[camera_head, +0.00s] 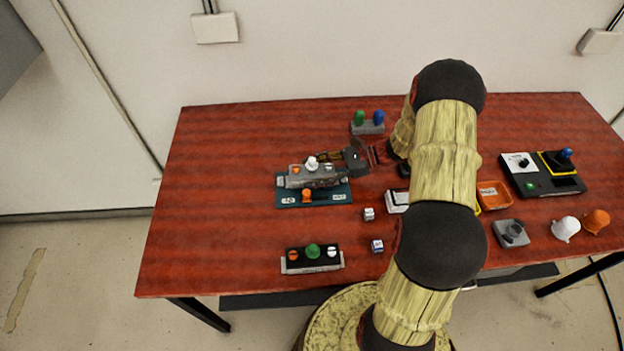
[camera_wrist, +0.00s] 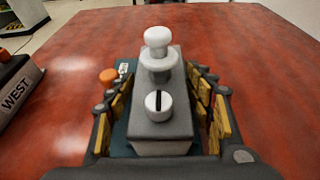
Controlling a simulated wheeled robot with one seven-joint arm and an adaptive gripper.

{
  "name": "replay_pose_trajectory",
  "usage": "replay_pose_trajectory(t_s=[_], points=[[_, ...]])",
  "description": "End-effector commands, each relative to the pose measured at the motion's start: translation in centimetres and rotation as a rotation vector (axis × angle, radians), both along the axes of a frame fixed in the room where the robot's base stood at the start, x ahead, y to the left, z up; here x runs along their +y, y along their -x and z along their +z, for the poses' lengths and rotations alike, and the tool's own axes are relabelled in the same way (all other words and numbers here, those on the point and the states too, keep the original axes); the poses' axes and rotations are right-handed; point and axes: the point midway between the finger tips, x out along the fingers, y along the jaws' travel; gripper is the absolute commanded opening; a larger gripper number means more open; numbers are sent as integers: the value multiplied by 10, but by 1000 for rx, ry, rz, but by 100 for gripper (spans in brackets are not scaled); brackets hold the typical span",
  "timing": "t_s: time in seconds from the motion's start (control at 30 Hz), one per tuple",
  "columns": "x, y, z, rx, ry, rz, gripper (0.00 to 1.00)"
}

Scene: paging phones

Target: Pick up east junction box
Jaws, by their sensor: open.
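A grey box (camera_head: 297,181) with a white mushroom knob sits over a teal base plate (camera_head: 284,203) left of the table's middle. I see no readable name on it, so I cannot confirm it is the east junction box. In the wrist view the grey box (camera_wrist: 160,134) lies between my fingers, with a white slotted dial nearer and the white knob farther. My gripper (camera_wrist: 160,68) is open around it, fingers along both sides, with narrow gaps. An orange knob (camera_head: 307,194) stands beside the box on the plate. The box's lower part is partly hidden by my fingers.
A box labelled WEST (camera_wrist: 18,98), with green, orange and white knobs, lies near the front edge (camera_head: 313,256). Two small cubes (camera_head: 369,214) (camera_head: 377,246) lie nearby. A grey block with green and blue knobs (camera_head: 367,128) stands behind. The table's left side is clear.

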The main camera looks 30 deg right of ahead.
Motion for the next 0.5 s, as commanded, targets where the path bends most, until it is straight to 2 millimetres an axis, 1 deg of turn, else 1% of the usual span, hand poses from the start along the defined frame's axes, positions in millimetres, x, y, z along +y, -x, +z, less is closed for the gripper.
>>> replay_pose_trajectory(t_s=[0.23, 0.5], points=[[2, -1, 0, -1, 0, -1, 53], [2, -1, 0, -1, 0, -1, 38]])
